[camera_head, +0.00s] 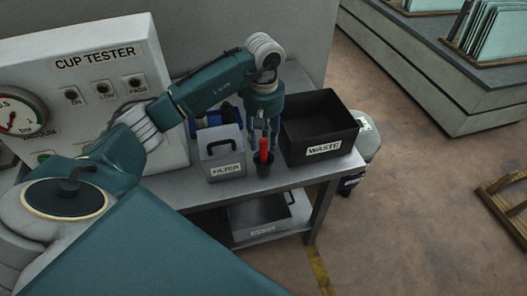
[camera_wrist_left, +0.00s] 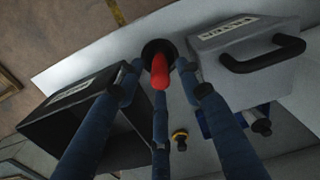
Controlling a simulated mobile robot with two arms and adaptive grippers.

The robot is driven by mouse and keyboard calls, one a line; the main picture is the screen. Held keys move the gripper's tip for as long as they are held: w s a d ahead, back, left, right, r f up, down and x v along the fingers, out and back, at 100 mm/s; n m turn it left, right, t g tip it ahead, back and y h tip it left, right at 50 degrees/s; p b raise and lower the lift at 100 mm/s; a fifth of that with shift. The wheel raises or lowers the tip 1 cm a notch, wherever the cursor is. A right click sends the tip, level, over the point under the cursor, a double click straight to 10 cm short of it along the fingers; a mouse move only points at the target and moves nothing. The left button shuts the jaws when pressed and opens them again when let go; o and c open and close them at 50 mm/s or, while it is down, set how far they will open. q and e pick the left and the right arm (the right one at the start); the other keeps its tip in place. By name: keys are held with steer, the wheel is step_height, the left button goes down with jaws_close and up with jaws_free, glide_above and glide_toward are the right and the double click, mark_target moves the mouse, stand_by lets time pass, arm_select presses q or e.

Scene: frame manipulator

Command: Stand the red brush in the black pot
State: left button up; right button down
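The red brush (camera_head: 264,150) stands in the small black pot (camera_head: 263,169) at the front edge of the bench. In the left wrist view, the red brush (camera_wrist_left: 160,72) rises out of the round black pot (camera_wrist_left: 158,48) and leans slightly toward the camera. My left gripper (camera_head: 264,138) points down above the pot, with its fingers around the brush. In the wrist view the fingers of my left gripper (camera_wrist_left: 166,84) are spread, with gaps between them and the brush. The brush's lower end is hidden inside the pot. My right gripper is in neither view.
A grey FILTER box (camera_head: 223,165) with a handle stands left of the pot, a black WASTE bin (camera_head: 320,125) right of it. A blue item (camera_head: 203,122) sits behind the FILTER box. The CUP TESTER panel (camera_head: 95,90) is at left. A tray (camera_head: 260,215) sits on the lower shelf.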

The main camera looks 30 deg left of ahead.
arm_select(q)
step_height(320, 180, up, 7)
steer(key=shift+f+b, duration=0.1)
steer(key=shift+b, duration=0.7)
